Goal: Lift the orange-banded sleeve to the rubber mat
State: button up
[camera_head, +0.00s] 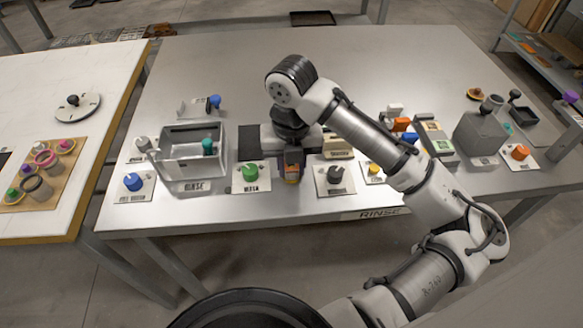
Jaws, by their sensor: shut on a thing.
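My gripper (292,157) points down near the middle of the metal table, just right of a dark flat patch. It is shut on a small dark piece with an orange-yellow patch low on it, which looks like the orange-banded sleeve (291,174). My gripper hides its upper part, and I cannot tell whether it touches the table. The dark patch, which looks like the rubber mat (249,136), lies directly left of my gripper. My wrist and forearm cover part of the table to the right.
A grey rinse basin (176,166) stands to the left. A green knob (250,171) and a black knob (335,174) sit on labelled plates either side of my gripper. A grey block (480,134) stands right. The table's back half is mostly clear.

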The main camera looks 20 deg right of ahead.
jog(key=shift+c, duration=0.7)
